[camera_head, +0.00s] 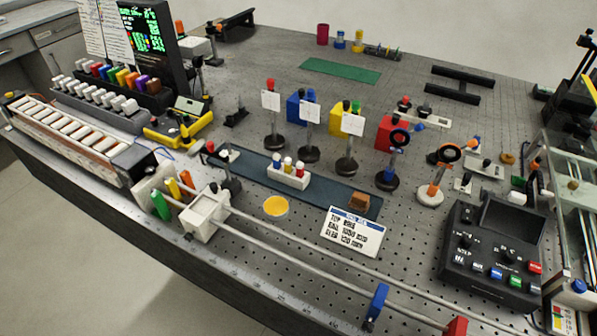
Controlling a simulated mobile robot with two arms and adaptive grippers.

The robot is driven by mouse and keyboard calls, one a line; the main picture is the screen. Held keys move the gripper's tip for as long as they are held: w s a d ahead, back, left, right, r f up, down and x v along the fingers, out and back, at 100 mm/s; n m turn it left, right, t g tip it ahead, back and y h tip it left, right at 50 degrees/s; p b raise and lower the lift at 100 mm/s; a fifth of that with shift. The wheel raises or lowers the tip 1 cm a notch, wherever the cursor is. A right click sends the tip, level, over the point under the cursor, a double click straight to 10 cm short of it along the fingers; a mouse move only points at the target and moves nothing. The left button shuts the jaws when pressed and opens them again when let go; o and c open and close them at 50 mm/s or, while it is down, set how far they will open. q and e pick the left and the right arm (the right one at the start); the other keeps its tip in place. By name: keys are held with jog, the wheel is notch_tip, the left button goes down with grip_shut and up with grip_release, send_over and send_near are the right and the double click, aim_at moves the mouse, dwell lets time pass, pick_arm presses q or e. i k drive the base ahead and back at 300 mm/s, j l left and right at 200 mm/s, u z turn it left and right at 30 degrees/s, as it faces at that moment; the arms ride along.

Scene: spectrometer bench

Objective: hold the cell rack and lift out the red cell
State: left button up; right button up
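The cell rack (291,180) is a small white block on a dark teal strip near the middle of the bench. Three capped cells stand upright in it in a row. The red cell (300,168) is at the right end, with a pale cell (288,163) in the middle and a blue cell (277,160) at the left. The lower parts of the cells are hidden in the rack. Neither of my grippers is in view, and nothing is touching the rack.
A brown block (358,202) sits on the same strip (325,190). A yellow disc (276,206) and a printed card (353,232) lie in front. Posts with white cards (309,112) stand behind. A white-block rail (205,212) runs along the front; a black control box (492,255) is right.

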aim_at(300, 169)
jog(key=i+j+z, duration=0.15)
jog(key=j+z, duration=0.25)
jog(key=j, duration=0.2)
jog(key=j+z, duration=0.45)
jog(key=j, duration=0.2)
jog(key=k+j+z, duration=0.15)
jog(key=k+j, duration=0.1)
jog(key=k, duration=1.25)
